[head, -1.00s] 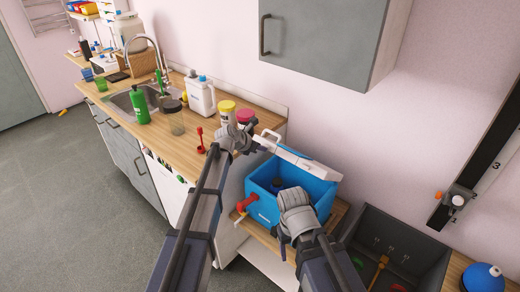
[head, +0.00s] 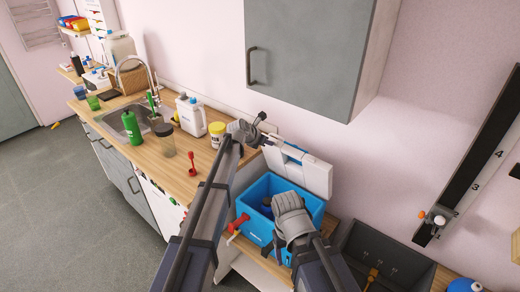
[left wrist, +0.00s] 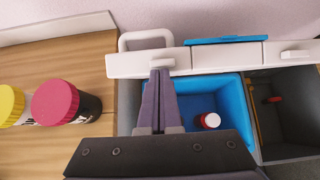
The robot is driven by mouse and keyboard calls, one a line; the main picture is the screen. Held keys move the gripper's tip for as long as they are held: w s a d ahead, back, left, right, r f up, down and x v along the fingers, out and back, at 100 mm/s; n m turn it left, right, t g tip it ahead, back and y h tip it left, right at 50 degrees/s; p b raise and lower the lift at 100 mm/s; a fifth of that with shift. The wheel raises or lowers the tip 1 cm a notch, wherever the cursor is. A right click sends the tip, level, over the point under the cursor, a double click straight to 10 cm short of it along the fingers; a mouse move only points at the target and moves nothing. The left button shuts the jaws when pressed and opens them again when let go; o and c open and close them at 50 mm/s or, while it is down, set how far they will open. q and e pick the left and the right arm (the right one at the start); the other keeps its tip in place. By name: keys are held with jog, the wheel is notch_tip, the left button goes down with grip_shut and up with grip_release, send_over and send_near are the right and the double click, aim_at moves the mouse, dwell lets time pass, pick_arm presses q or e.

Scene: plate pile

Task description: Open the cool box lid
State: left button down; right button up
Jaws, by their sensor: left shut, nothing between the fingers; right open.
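The blue cool box (head: 254,228) stands open on a low wooden shelf. Its white lid (head: 317,178) is raised at the back of the box, close to upright, and its inner face shows. In the left wrist view the lid (left wrist: 226,57) is seen nearly edge-on, with a white loop handle (left wrist: 126,40) at its left. My left gripper (left wrist: 160,72) is shut and empty, its fingertips at the lid's edge; I cannot tell whether they touch. A bottle with a red and white cap (left wrist: 209,120) is inside the box. My right gripper (head: 278,246) is open, in front of the box.
The counter (head: 178,170) at left holds a green bottle (head: 132,128), a white jug (head: 190,115), a jar with a yellow lid (head: 217,130) and a red item (head: 193,180). A grey cabinet (head: 300,55) hangs above. A dark bin (head: 385,250) is at right.

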pick_arm(q)
jog(key=w+d, duration=0.2)
jog(key=w+d+r+p, duration=0.1)
jog(key=w+d, duration=0.1)
jog(key=w, duration=0.1)
jog(key=w+d+r, duration=0.1)
jog(key=w, duration=0.2)
jog(key=shift+w+d+r, duration=0.1)
jog(key=shift+d, duration=0.3)
jog(key=shift+w+d, duration=0.6)
jog(key=shift+w, duration=0.15)
jog(key=shift+p, duration=0.3)
